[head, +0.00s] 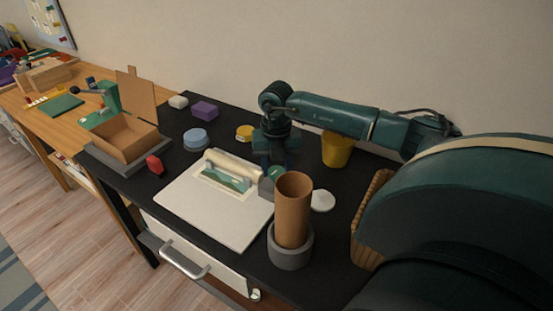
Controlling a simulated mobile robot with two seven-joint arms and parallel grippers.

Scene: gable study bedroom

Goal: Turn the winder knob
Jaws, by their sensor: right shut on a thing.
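The winder (232,165) is a cream roller on a pale flat board on the black desk top, with a green and white picture strip in its window. A green knob (276,172) sits at the roller's right end, by a small grey block. My right gripper (274,166) reaches down from above at that end and is shut on the knob. Its fingertips are small and partly hidden here. My left gripper is out of view.
A brown cardboard tube (293,210) stands upright in a grey ring (290,246) just in front of the knob. A yellow cup (337,150) and a white disc (322,201) are to the right. An open cardboard box (126,138) stands at the left.

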